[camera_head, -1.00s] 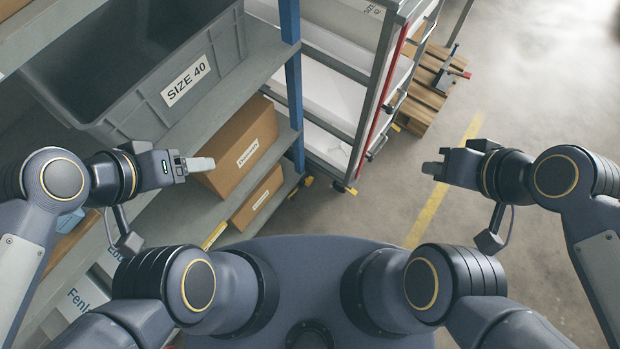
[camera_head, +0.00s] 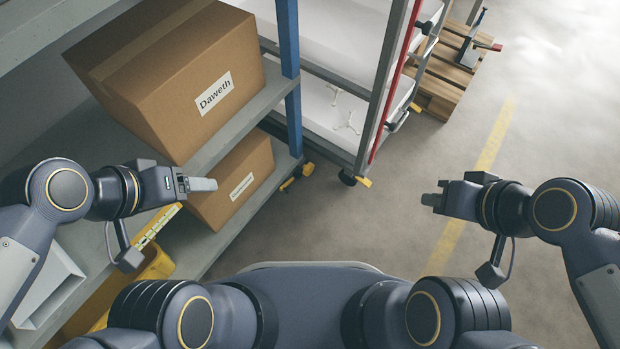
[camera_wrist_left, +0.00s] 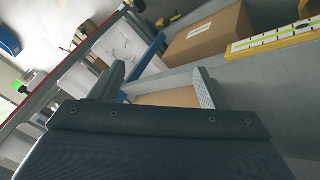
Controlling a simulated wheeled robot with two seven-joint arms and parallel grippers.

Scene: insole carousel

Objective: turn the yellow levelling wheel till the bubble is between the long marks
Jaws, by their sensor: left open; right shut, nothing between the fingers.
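I cannot make out the levelling wheel or a bubble in either view. A yellow strip with a pale marked face (camera_head: 157,226) lies on the lower shelf beyond my left arm; a yellow-edged strip with green patches shows at the upper right of the left wrist view (camera_wrist_left: 275,40). Whether it is the level I cannot tell. My left gripper (camera_head: 198,184) is open and empty in front of the shelf boxes; its two fingers (camera_wrist_left: 161,84) stand apart in the wrist view. My right gripper (camera_head: 433,197) is shut and empty over the open floor.
A large cardboard box labelled Daweth (camera_head: 190,85) sits on the upper shelf, with a smaller box (camera_head: 235,180) below it. A yellow object (camera_head: 152,268) lies low at left. A wheeled rack (camera_head: 340,120) and pallet (camera_head: 440,85) stand beyond. Floor at right is clear.

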